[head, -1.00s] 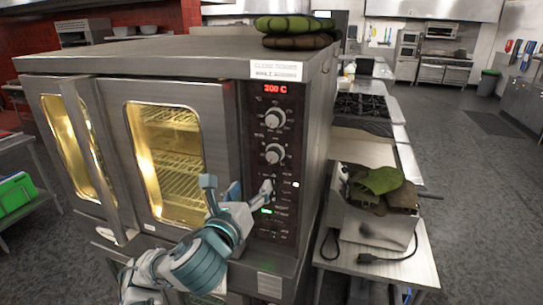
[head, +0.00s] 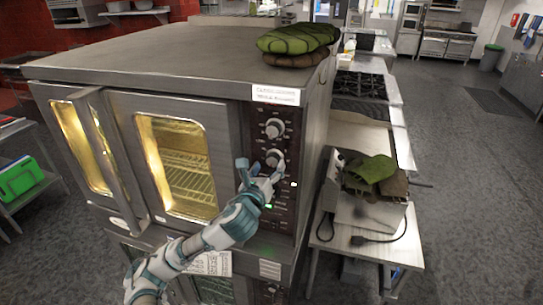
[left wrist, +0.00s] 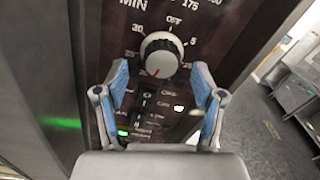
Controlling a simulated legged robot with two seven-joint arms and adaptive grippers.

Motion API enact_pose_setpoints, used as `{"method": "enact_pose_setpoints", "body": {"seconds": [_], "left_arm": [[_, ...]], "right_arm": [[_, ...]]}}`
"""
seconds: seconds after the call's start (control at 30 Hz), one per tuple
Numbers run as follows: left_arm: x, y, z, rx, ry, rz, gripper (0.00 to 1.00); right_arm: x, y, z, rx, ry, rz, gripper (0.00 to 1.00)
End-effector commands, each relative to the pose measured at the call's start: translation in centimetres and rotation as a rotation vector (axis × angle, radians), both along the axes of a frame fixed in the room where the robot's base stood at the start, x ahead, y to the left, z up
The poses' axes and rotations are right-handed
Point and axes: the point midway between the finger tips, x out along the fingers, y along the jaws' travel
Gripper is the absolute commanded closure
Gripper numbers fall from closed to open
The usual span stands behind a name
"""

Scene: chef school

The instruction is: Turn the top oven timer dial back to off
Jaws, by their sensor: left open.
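The timer dial (left wrist: 161,56) is a round knob with a silver face and dark rim on the black control panel (left wrist: 220,25). Its scale has OFF at the top and minute numbers around it. A red mark on the dial points down, away from OFF. In the head view the timer dial (head: 274,158) is the lower of the two large knobs, below the temperature dial (head: 273,128). My left gripper (left wrist: 162,68) is open, its blue-padded fingers at the dial's lower left and lower right. Contact is unclear. In the head view the left gripper (head: 260,172) partly covers the panel.
The oven (head: 170,60) has lit glass doors left of the panel. Green mitts (head: 298,40) lie on top. Right of it, a low side table (head: 370,250) holds a metal box (head: 365,215) with mitts and a cord. Open floor (head: 480,200) lies farther right.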

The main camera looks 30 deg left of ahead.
Motion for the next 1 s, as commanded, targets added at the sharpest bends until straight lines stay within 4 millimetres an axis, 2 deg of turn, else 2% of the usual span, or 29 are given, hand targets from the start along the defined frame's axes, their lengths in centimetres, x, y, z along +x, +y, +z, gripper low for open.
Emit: {"method": "enact_pose_setpoints", "body": {"seconds": [0.1,0.2,0.57,0.67,0.8,1.0], "left_arm": [[1.7,0.4,0.2,-0.003,0.000,0.001,0.31],[2.6,0.6,0.1,-0.001,0.000,-0.001,0.31],[3.1,0.6,0.1,0.000,-0.001,-0.001,0.31],[3.1,0.7,0.1,0.000,0.000,-0.001,0.54],[3.1,0.7,0.1,0.000,0.000,0.000,0.89],[3.1,0.8,0.1,-0.003,0.000,0.001,0.91]], "right_arm": [[0.0,0.0,0.6,0.000,0.000,0.000,0.60],[0.0,0.0,0.7,0.000,-0.001,0.000,0.60],[0.0,0.1,0.8,0.000,-0.001,0.000,0.60],[0.0,0.1,0.8,0.001,-0.001,0.000,0.60],[0.0,0.1,0.8,0.001,-0.001,0.000,0.60],[0.0,0.1,0.8,0.001,-0.001,0.000,0.60]]}}
